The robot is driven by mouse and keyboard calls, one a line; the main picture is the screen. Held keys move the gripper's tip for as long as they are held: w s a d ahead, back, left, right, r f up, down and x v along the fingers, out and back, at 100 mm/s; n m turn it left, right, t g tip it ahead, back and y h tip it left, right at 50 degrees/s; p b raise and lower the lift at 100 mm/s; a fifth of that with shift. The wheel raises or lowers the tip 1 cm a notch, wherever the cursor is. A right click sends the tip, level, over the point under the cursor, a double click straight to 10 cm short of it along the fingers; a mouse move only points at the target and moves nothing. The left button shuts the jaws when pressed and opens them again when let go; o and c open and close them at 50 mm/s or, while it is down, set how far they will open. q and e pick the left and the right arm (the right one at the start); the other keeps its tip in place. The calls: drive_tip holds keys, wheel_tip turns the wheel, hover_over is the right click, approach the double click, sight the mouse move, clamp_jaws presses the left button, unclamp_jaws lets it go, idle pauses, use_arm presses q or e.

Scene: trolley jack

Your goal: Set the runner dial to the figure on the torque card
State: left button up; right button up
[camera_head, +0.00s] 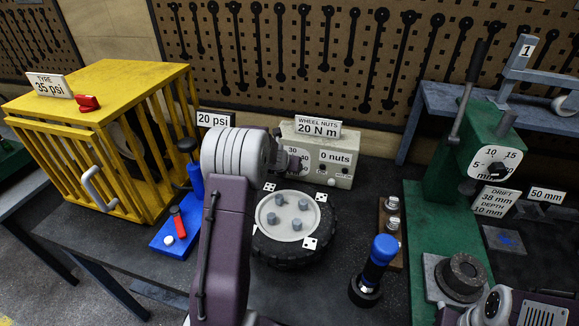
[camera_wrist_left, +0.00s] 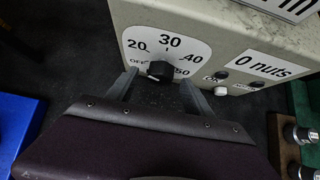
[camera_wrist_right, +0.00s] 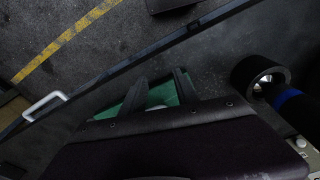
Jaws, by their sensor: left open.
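The torque card (camera_head: 318,128) stands on top of the runner box (camera_head: 340,178) and reads "WHEEL NUTS 20 N m". The runner dial's black knob (camera_wrist_left: 160,70) is on a white scale plate (camera_wrist_left: 168,50) marked OFF, 20, 30, 40 and 50. I cannot clearly read where the knob points. My left gripper (camera_wrist_left: 160,85) is open, with its fingers apart on either side just below the knob and no clear contact. My right gripper (camera_wrist_right: 160,80) is open and empty, at the lower right of the head view.
A wheel (camera_head: 290,250) with nuts lies before the box. A blue-handled tool (camera_head: 380,255) stands to its right. A yellow cage (camera_head: 130,125) is at left, a green press (camera_head: 435,240) at right. The box also has a "0 nuts" display (camera_wrist_left: 270,66) and buttons.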

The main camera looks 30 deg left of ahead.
drive_tip(key=shift+s+r+p, duration=0.15)
drive_tip(key=shift+r+p, duration=0.45)
drive_tip(key=shift+r, duration=0.1)
use_arm(q)
drive_tip(key=v, duration=0.7)
